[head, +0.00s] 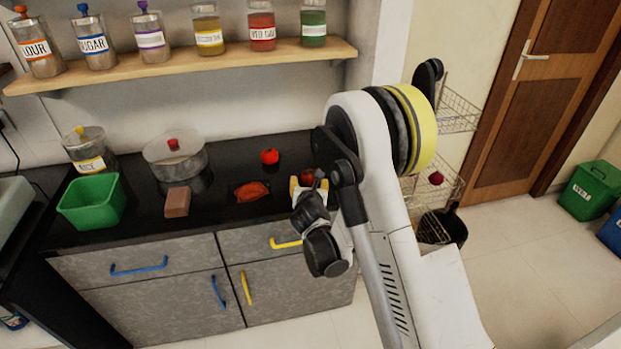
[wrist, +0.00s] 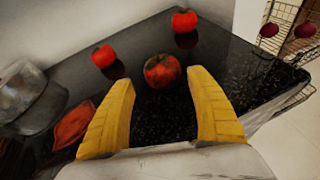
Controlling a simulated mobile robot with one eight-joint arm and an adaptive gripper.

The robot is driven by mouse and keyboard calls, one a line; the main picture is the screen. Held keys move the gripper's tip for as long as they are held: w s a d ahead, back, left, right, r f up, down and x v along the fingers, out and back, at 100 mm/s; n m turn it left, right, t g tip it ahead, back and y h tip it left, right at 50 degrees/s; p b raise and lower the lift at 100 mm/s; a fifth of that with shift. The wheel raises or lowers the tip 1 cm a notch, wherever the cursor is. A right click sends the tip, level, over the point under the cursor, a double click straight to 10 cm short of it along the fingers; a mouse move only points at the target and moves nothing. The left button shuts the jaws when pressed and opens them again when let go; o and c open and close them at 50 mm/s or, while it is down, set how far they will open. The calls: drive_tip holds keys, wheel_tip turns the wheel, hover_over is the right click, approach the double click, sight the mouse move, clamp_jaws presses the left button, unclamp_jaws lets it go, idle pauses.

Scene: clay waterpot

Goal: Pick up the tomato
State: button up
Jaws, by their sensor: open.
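Three round red fruits show on the black counter in the wrist view. A dark red, mottled one (wrist: 162,70) lies just ahead of my gripper (wrist: 161,84), centred between the yellow fingertips. A brighter red one with a stem (wrist: 103,57) is farther off to the left, and another (wrist: 184,20) is at the back. I cannot tell for sure which is the tomato. In the head view my gripper (head: 308,185) is low over the counter, beside the dark red fruit (head: 307,175). A bright red fruit (head: 269,156) is behind to the left. My gripper is open and empty.
An orange-red flat item (head: 250,190), a brown block (head: 177,202), a lidded pot (head: 175,160) and a green bin (head: 92,201) stand left on the counter. A jar shelf (head: 190,60) hangs above. The counter's right edge is close; a wire rack (head: 459,112) stands beyond.

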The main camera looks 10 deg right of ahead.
sight(310, 181)
drive_tip(key=b+x, duration=0.1)
drive_tip(key=x, duration=0.1)
drive_tip(key=b+x, duration=0.1)
drive_tip(key=x, duration=0.1)
drive_tip(key=shift+w+d+f, duration=0.2)
drive_tip(key=shift+f, duration=0.25)
drive_tip(key=shift+w+d+b, duration=0.1)
drive_tip(key=shift+w+b, duration=0.25)
drive_tip(key=shift+w, duration=0.1)
drive_tip(key=c, duration=1)
